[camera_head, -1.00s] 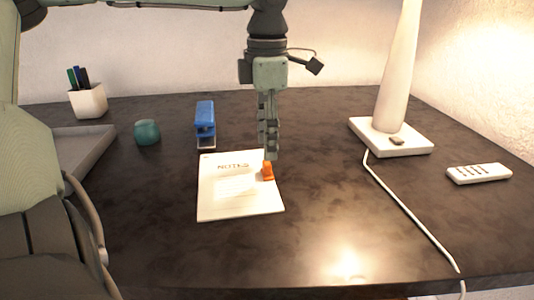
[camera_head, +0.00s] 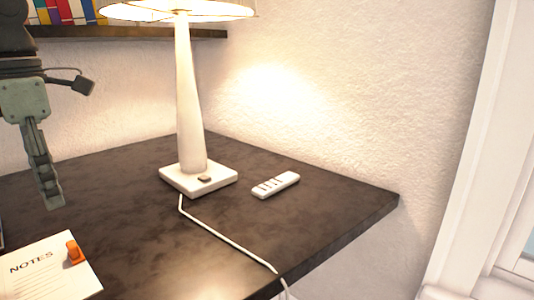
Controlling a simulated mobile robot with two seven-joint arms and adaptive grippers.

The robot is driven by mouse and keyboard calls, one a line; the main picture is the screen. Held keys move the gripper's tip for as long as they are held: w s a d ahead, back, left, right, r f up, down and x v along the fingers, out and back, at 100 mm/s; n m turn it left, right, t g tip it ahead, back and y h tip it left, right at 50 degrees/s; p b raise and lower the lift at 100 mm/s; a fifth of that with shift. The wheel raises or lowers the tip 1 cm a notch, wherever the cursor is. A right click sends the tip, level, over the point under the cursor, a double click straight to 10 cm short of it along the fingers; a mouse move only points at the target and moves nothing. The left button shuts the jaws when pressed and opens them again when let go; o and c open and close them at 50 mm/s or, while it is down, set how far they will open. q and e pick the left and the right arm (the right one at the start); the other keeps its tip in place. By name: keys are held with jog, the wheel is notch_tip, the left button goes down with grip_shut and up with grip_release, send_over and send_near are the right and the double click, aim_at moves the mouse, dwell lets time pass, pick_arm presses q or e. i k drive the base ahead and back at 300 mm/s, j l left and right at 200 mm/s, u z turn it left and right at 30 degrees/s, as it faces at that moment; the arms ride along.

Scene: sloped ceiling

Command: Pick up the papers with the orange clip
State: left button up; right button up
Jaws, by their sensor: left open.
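The papers (camera_head: 47,275), headed "NOTES", lie on the dark desk at the lower left of the head view, cut off by the picture's edges. The orange clip (camera_head: 75,252) sits at their upper right corner. My left gripper (camera_head: 52,204) points down above the desk, up and slightly left of the clip in the picture. It is open and empty, apart from the papers; its fingers overlap in this view. My right gripper is not in view.
A lit white lamp (camera_head: 191,110) stands on the desk (camera_head: 330,213), its cord (camera_head: 228,238) running to the front edge. A white remote (camera_head: 275,185) lies right of it. A shelf with books (camera_head: 62,12) is at upper left.

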aim_at(55, 268)
jog(key=k+l, duration=1.1)
jog(key=l, duration=0.25)
